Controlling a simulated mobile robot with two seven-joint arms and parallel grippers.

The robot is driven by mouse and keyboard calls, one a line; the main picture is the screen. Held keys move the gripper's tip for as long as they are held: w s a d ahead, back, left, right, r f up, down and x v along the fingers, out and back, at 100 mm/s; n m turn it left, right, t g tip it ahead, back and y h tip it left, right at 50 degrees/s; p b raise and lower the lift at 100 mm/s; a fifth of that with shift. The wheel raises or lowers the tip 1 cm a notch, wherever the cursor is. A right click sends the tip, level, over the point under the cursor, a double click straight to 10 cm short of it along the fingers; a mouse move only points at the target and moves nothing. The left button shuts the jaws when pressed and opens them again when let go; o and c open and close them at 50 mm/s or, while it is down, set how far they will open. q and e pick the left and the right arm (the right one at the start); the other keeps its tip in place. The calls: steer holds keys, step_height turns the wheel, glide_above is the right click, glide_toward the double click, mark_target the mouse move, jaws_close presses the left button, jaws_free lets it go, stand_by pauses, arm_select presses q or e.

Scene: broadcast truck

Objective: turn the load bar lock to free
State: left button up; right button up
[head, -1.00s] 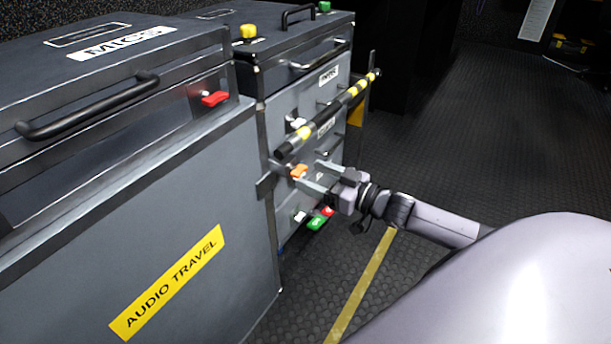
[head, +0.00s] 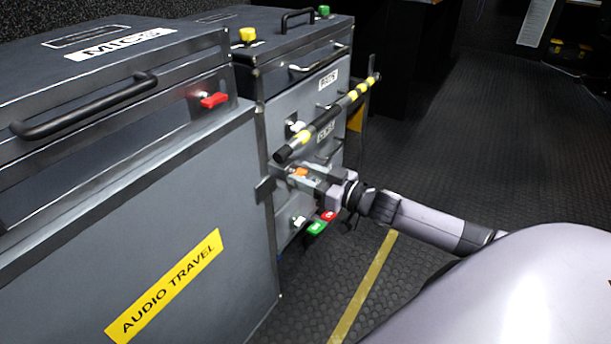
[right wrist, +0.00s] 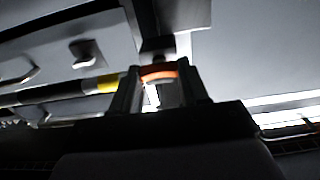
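The load bar (head: 330,117), black with yellow bands, runs across the front of the rear drawer case; part of it shows in the right wrist view (right wrist: 65,92). The small orange lock piece (head: 301,172) sits below the bar's near end, at the case edge. It shows as an orange band in the right wrist view (right wrist: 158,72). My right gripper (head: 308,176) is at the lock, its two fingers apart with the orange piece between their tips. I cannot tell whether the fingers touch it. My left gripper is not in view.
The large Audio Travel case (head: 130,215) stands close on the left, with a red latch (head: 214,100). Below my right gripper are a green tag (head: 317,227) and a red tag (head: 328,215). The dark floor (head: 500,160) to the right is open.

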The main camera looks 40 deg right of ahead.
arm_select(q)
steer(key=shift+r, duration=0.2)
arm_select(e)
steer(key=shift+n, duration=0.3)
steer(key=shift+n+p, duration=0.5)
steer(key=shift+n, duration=0.4)
steer(key=shift+n+p, duration=0.55)
steer(key=shift+n, duration=0.25)
steer(key=shift+a+n, duration=0.1)
steer(key=shift+n, duration=0.9)
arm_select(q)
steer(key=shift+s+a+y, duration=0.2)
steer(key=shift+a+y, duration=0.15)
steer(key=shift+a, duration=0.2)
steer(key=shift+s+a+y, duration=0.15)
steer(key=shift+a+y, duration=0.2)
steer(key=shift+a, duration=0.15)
arm_select(e)
steer(key=n, duration=1)
steer(key=shift+s+a+f, duration=0.1)
steer(key=shift+f, duration=0.1)
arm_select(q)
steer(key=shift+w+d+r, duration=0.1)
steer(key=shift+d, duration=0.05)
arm_select(e)
steer(key=shift+n, duration=0.5)
